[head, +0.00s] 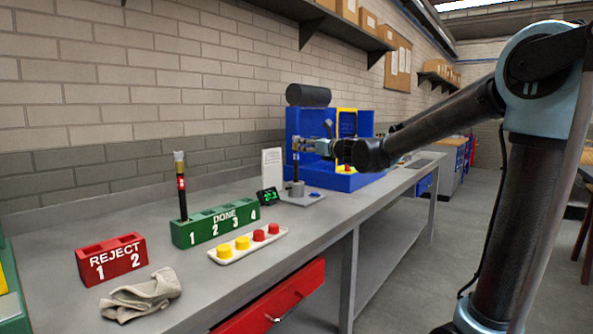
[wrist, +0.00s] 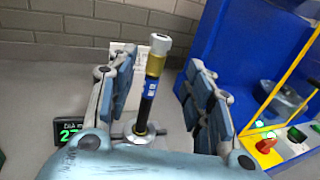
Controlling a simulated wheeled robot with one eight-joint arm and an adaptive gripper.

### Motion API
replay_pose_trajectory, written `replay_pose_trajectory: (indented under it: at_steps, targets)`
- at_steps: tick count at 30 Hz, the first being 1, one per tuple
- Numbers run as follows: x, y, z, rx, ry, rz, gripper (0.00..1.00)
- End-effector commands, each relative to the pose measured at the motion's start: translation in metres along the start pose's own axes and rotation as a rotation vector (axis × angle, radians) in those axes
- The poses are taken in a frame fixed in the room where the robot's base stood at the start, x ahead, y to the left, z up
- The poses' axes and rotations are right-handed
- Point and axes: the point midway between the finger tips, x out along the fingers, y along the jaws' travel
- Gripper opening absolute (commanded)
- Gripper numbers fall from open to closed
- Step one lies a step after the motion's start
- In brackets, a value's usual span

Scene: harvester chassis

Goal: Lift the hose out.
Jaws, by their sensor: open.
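A short upright hose (wrist: 149,93) with a pale cap, a brass collar and a black and blue body stands in a grey base fixture (wrist: 134,132). In the head view the hose (head: 295,172) shows partly, above the fixture (head: 303,197) in front of the blue cabinet. My gripper (wrist: 160,68) is open, with one finger on each side of the hose. It also shows in the head view (head: 303,147) at the hose's upper part. I cannot tell whether either finger touches it.
A second hose (head: 182,190) stands in slot 1 of the green DONE rack (head: 190,237). A small display (head: 268,196) and the blue cabinet (head: 365,182) flank the fixture.

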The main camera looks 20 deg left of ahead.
Motion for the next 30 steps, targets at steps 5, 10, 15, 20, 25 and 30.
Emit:
replay_pose_trajectory:
  at_steps: [5,10,15,20,25,30]
  targets:
    - [0.022,0.000,0.000,0.000,0.000,0.001,0.47]
    - [0.033,0.000,0.000,0.000,0.000,0.001,0.47]
    - [0.040,0.001,-0.001,0.000,0.000,0.001,0.47]
    - [0.058,0.001,-0.002,0.000,0.000,0.001,0.47]
    - [0.077,0.001,-0.003,0.000,0.000,0.000,0.47]
    - [0.085,0.001,-0.003,0.000,0.000,0.000,0.47]
